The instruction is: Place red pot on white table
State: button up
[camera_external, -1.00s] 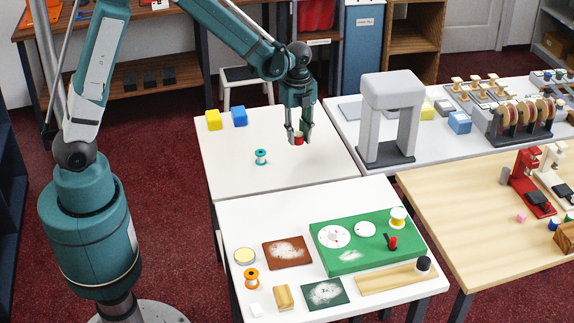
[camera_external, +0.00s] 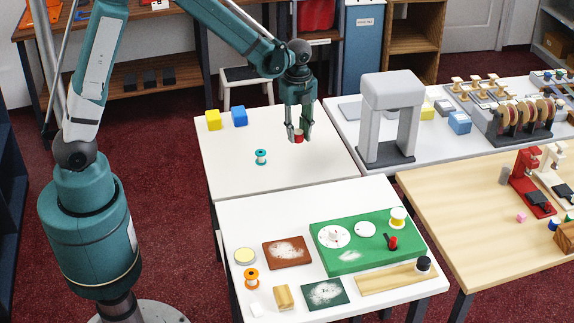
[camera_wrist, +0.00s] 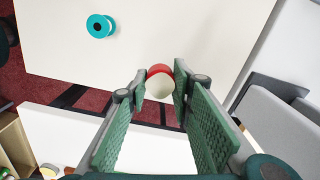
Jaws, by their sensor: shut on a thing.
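My gripper (camera_external: 299,136) is shut on the red pot (camera_external: 298,138), a small red cylinder with a pale cream face seen in the wrist view (camera_wrist: 160,84). The pot sits between the two fingertips, low over the back white table (camera_external: 235,178), near its right side. I cannot tell whether its underside touches the tabletop. A second white table (camera_external: 390,312) stands in front of it, with many items on it.
A teal spool (camera_external: 261,157) stands left of my gripper. Yellow (camera_external: 213,120) and blue (camera_external: 239,116) blocks sit at the back left. A grey arch (camera_external: 392,90) rises on the right-hand table.

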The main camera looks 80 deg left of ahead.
jog(key=shift+w+d, duration=0.1)
jog(key=shift+w+d+f+n, duration=0.15)
jog(key=shift+w+d+n, duration=0.4)
jog(key=shift+n, duration=0.35)
jog(key=w+d+f+n, duration=0.2)
jog(key=w+d+n, duration=0.5)
jog(key=d+n, duration=0.4)
jog(key=shift+d+n, duration=0.3)
jog(key=shift+n, duration=1)
jog(key=shift+f, duration=0.1)
jog(key=s+a+n, duration=0.1)
jog(key=s+a, duration=0.2)
jog(key=a, duration=0.1)
jog(key=s+a+r+n, duration=0.1)
jog(key=s+a, duration=0.2)
jog(key=a, duration=0.2)
jog(key=s+a, duration=0.3)
jog(key=a, duration=0.2)
jog(key=shift+s+a+r+n, duration=0.2)
jog(key=shift+s+r+n, duration=0.05)
jog(key=shift+r+n, duration=0.15)
jog(key=s+a+n, duration=0.2)
jog(key=s+a, duration=0.7)
jog(key=s, duration=0.1)
jog(key=shift+s+a+r+n+p, duration=0.3)
jog(key=shift+s+r+p, duration=0.05)
jog(key=shift+s+r, duration=0.1)
